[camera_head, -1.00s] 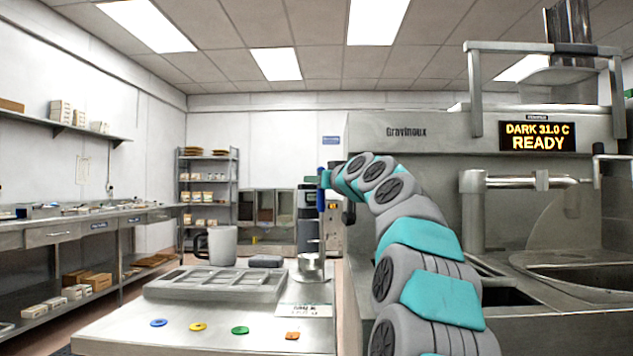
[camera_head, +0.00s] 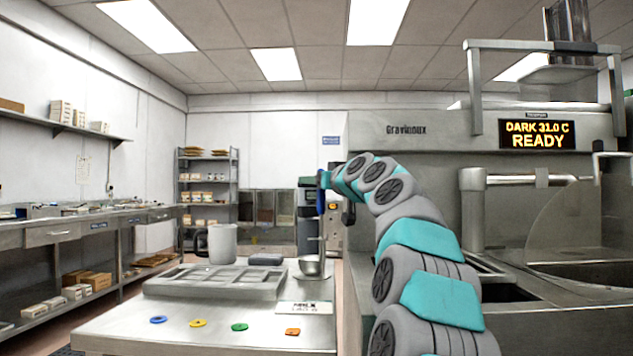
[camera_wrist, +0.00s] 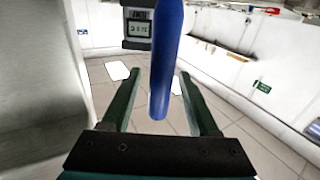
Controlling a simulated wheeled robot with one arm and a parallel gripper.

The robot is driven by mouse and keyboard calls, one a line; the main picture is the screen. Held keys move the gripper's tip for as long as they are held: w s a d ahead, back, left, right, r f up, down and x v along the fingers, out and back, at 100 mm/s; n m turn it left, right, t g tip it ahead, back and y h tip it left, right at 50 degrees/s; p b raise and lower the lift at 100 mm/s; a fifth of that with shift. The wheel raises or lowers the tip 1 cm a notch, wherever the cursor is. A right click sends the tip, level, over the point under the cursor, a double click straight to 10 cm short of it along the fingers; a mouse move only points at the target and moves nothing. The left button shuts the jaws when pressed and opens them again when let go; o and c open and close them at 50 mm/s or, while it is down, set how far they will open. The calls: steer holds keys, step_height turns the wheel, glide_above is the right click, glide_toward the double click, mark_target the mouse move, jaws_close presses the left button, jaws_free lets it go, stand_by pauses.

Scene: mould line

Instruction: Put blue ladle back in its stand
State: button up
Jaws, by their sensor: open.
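The blue ladle's handle (camera_head: 321,200) stands upright near the back right of the bench. Its thin metal shaft runs down to a steel bowl (camera_head: 312,267) just above or on a small base; I cannot tell whether it rests there. The stand cannot be told apart clearly. My gripper (camera_head: 323,181) is at the top of the handle. In the wrist view my gripper (camera_wrist: 157,95) has its two green fingers apart, with the blue handle (camera_wrist: 164,60) between them and gaps on both sides.
A moulding tray (camera_head: 215,282), a grey jug (camera_head: 222,244) and coloured discs (camera_head: 239,327) are on the bench (camera_head: 120,335). A dark device with a display (camera_wrist: 138,28) is close beside the handle. The Gravinoux machine (camera_head: 420,150) stands right.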

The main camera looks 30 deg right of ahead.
steer(key=s+b, duration=0.1)
steer(key=s, duration=0.6)
steer(key=shift+s+a+f, duration=0.15)
steer(key=shift+s+a, duration=0.25)
steer(key=shift+a, duration=0.05)
stand_by(0.7)
